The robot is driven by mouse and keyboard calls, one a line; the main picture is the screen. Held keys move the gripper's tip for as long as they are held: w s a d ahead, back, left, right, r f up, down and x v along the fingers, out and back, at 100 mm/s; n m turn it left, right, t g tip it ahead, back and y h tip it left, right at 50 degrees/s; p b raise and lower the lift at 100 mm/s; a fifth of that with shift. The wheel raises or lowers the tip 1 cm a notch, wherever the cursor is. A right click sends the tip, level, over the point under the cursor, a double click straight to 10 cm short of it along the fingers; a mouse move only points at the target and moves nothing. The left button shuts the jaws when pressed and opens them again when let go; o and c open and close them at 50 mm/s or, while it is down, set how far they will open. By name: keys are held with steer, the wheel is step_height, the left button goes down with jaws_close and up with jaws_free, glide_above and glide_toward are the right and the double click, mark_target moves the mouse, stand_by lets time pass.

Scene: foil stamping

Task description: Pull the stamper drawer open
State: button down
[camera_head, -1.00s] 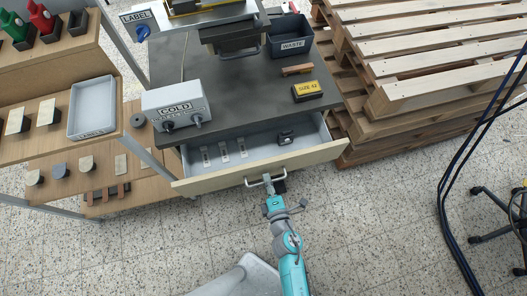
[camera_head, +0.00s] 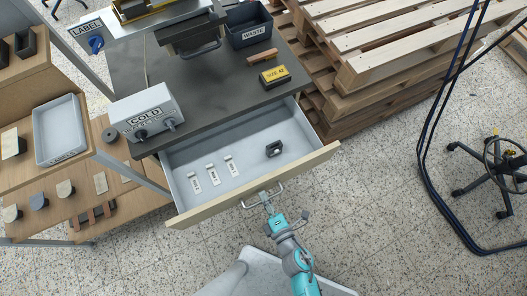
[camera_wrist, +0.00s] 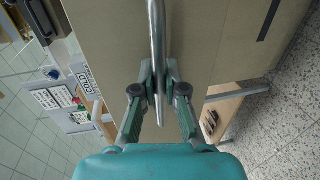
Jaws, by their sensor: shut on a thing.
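The stamper drawer (camera_head: 300,168) stands pulled out from under the dark-topped bench. Its wooden front carries a metal bar handle (camera_head: 249,204). Inside lie several small labelled tags (camera_head: 212,174) and a small black object (camera_head: 274,149). My gripper (camera_head: 266,203) is at the drawer front, shut on the handle. In the wrist view the fingers close around the metal bar (camera_wrist: 156,40), which runs upright in the picture in front of the plain drawer panel (camera_wrist: 210,40). The exact finger contact is partly hidden.
A control box marked COLD (camera_head: 149,122), a yellow-topped block (camera_head: 275,76) and a WASTE bin (camera_head: 248,25) stand on the bench. Stacked pallets (camera_head: 350,85) are at the right, shelves (camera_head: 90,165) at the left. Speckled floor in front is mostly clear.

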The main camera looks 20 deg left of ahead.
steer(key=c, duration=1.2)
jaws_free()
steer(key=shift+d, duration=0.1)
steer(key=v, duration=1.1)
steer(key=shift+s+d, duration=0.2)
steer(key=shift+s, duration=0.15)
